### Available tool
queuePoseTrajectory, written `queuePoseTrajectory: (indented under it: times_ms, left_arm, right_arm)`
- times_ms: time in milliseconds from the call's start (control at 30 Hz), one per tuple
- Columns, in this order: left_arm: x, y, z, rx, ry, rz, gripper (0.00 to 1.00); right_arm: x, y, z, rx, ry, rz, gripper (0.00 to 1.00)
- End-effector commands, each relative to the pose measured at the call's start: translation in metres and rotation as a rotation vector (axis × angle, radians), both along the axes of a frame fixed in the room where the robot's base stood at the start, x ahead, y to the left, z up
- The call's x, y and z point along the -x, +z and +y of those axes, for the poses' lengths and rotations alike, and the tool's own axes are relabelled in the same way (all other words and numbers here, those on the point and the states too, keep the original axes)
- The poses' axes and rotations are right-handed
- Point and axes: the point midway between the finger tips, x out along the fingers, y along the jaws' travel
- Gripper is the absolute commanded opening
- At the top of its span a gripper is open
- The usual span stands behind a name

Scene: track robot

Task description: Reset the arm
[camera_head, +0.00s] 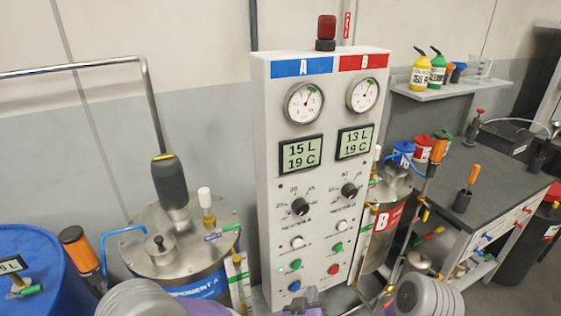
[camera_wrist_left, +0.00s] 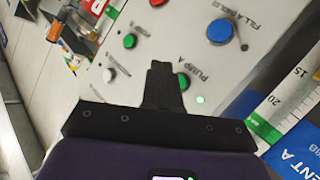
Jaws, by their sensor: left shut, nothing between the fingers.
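My left gripper (camera_head: 310,296) is at the bottom middle of the head view, in front of the lower part of the white control panel (camera_head: 262,170). In the left wrist view its black fingers (camera_wrist_left: 163,82) are closed together with nothing between them. They point at the panel face near the "PUMP A" label; whether the tips touch it I cannot tell. A small green light (camera_wrist_left: 200,99) near that label is lit. A blue button (camera_wrist_left: 220,30) and a green button (camera_wrist_left: 130,40) show beyond the fingers. A rounded grey part of my right arm shows at the bottom right; its gripper does not show.
The component A tank (camera_head: 150,250) stands left of the panel, with a blue drum (camera_head: 40,260) at far left. The component B tank (camera_head: 385,222) is right of the panel. A dark workbench (camera_head: 480,185) with bottles and tools stands at right. A shelf (camera_head: 440,92) hangs above it.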

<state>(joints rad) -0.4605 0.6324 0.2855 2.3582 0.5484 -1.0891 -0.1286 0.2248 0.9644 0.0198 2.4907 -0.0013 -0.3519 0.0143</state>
Motion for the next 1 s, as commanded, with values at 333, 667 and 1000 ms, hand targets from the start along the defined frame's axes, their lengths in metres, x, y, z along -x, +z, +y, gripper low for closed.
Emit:
queuePoseTrajectory:
  times_ms: [333, 667, 1000]
  left_arm:
    - [0.020, -0.165, 0.097, -0.106, -0.026, 0.477, 0.00]
    - [0.148, -0.285, 0.184, -0.082, -0.086, 1.054, 0.00]
    - [0.179, -0.297, 0.194, -0.065, -0.104, 1.160, 0.00]
  right_arm:
    - [0.000, 0.004, 0.000, 0.000, 0.000, 0.000, 0.99]
    - [0.000, 0.007, 0.000, 0.000, 0.000, 0.000, 0.99]
    - [0.000, 0.007, 0.000, 0.000, 0.000, 0.000, 0.99]
